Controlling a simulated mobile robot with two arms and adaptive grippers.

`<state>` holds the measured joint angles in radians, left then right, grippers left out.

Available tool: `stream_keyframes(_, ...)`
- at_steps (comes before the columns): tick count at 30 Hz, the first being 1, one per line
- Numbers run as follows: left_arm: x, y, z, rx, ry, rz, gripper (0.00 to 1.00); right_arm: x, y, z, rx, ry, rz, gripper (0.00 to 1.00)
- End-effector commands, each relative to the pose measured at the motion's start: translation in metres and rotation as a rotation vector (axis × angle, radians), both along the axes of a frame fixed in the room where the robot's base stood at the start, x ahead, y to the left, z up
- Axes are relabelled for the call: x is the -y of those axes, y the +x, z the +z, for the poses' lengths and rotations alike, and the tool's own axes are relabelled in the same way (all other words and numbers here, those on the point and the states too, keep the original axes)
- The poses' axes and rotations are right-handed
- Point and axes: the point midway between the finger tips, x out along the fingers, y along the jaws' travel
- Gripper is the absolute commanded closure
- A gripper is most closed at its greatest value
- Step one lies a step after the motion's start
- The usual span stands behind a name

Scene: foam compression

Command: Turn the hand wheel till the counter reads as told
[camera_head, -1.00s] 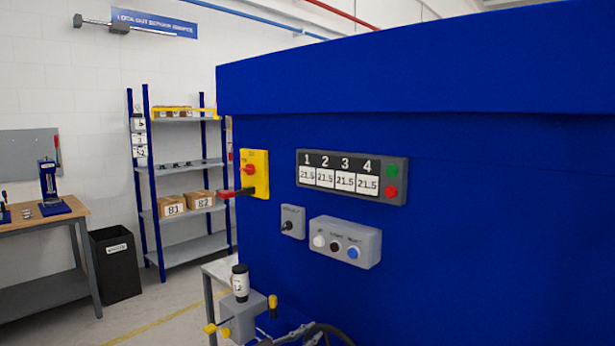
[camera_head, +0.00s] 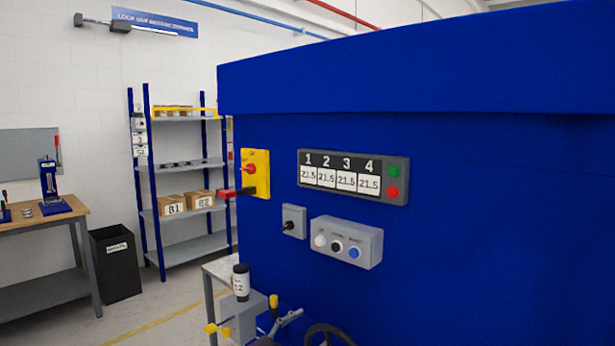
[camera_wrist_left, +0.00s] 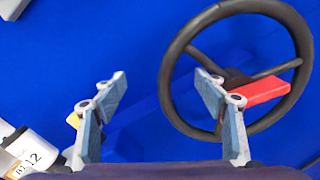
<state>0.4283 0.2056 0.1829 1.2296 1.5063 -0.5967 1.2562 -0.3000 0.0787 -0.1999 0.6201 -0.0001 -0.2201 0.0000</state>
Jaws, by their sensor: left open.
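The hand wheel (camera_wrist_left: 292,112) is a black ring with a dark hub and a red piece (camera_wrist_left: 265,90) at its right side in the left wrist view. In the head view its upper part (camera_head: 329,328) shows at the bottom edge. My left gripper (camera_wrist_left: 160,88) is open and empty; its right finger overlaps the wheel's left part in the picture, and I cannot tell whether they touch. The gripper also shows in the head view (camera_head: 289,319), left of the wheel. A black-topped white cylinder (camera_head: 241,283) bears a small marking ending in 2. My right gripper is out of view.
The blue machine wall (camera_head: 480,220) carries a panel (camera_head: 353,177) with 21.5 under each of 1 to 4. A button box (camera_head: 346,242), a small switch (camera_head: 293,221) and a red handle on a yellow plate (camera_head: 256,174) stick out. Shelves (camera_head: 185,160) stand left.

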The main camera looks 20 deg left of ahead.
Motion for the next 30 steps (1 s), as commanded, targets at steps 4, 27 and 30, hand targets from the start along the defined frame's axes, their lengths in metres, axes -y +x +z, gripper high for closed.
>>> stream_keyframes(4,0.001,0.0,-0.001,-0.002,0.001,-0.001,0.35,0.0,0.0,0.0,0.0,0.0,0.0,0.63)
stream_keyframes(27,-0.014,-0.042,-0.001,-0.004,0.001,-0.002,0.35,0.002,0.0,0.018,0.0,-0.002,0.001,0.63)
stream_keyframes(30,-0.017,-0.049,-0.001,-0.004,0.0,-0.001,0.35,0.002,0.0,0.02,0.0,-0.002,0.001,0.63)
